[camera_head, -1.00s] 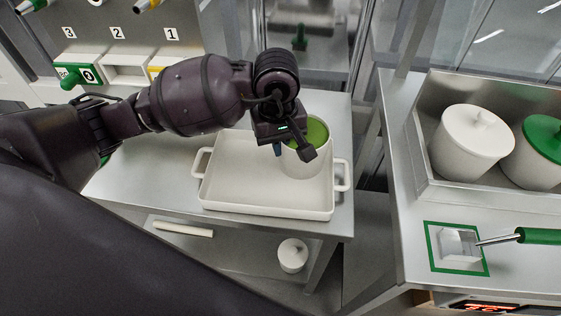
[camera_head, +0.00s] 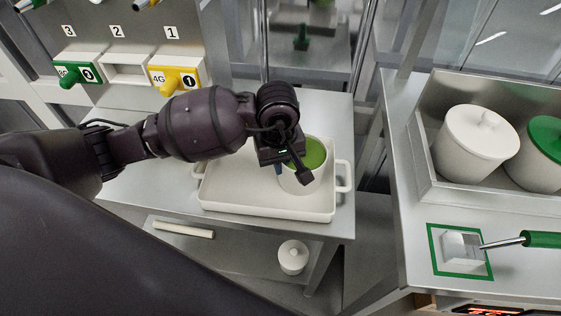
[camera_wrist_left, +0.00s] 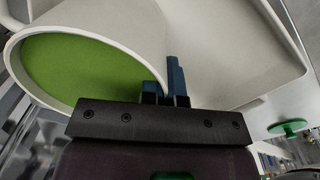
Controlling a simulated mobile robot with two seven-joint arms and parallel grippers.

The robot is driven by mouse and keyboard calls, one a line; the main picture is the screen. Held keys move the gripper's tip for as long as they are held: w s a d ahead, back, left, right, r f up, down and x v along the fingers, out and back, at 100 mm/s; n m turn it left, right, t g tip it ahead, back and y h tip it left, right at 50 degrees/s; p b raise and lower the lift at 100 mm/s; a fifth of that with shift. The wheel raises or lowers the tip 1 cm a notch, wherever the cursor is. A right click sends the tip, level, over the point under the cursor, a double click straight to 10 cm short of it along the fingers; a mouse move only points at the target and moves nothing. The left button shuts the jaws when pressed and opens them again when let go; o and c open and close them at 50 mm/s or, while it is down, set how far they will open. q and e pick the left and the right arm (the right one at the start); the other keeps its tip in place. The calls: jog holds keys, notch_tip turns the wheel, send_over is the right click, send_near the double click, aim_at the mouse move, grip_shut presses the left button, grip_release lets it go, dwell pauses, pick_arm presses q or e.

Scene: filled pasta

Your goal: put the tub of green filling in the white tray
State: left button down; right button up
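The white tub of green filling (camera_head: 310,178) is at the right end of the white tray (camera_head: 235,202), inside its outline. I cannot tell whether its base touches the tray floor. My left gripper (camera_head: 287,172) is at the tub's left rim, partly hiding it. In the left wrist view, the gripper's blue fingers (camera_wrist_left: 165,88) are on either side of the tub's wall, shut on it; the green filling (camera_wrist_left: 85,65) shows on the left. The tray is otherwise empty. My right gripper is not in view.
The tray stands on a steel table (camera_head: 130,185). A bin (camera_head: 432,185) with lidded white tubs (camera_head: 475,145) is on the right counter, near a green-handled tool (camera_head: 540,239). Numbered holders with green and yellow handles (camera_head: 175,80) are at the back left. The tray's left part is free.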

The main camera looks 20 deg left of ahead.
pick_arm(q)
jog(key=c, duration=1.4)
grip_release()
jog(key=shift+f, duration=0.1)
jog(key=shift+o, duration=0.2)
jog(key=shift+r, duration=0.25)
notch_tip(320, 180, up, 12)
jog(key=p, duration=0.1)
jog(key=shift+s, duration=0.15)
jog(key=shift+a+f, duration=0.1)
jog(key=shift+f, duration=0.05)
